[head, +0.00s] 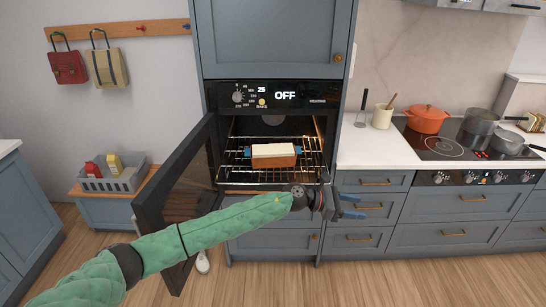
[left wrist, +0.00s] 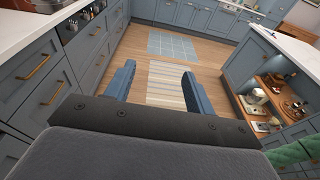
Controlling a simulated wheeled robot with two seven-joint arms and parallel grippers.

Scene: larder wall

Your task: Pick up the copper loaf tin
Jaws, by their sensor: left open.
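The copper loaf tin (head: 275,161) sits on the wire rack inside the open oven in the head view. It is copper-brown with a pale, cream-coloured top and small blue parts at its two ends. My left gripper (head: 352,206) is open and empty, to the right of and below the tin, in front of the drawers by the oven. In the left wrist view its two blue fingers (left wrist: 160,88) are spread apart over the floor, with nothing between them. The tin is not in the left wrist view. My right gripper is in neither view.
The oven door (head: 177,180) hangs open on the left, and my left arm passes in front of it. The wire rack (head: 232,172) has bare room around the tin. A counter (head: 375,150) and a hob with an orange pot (head: 428,121) stand right.

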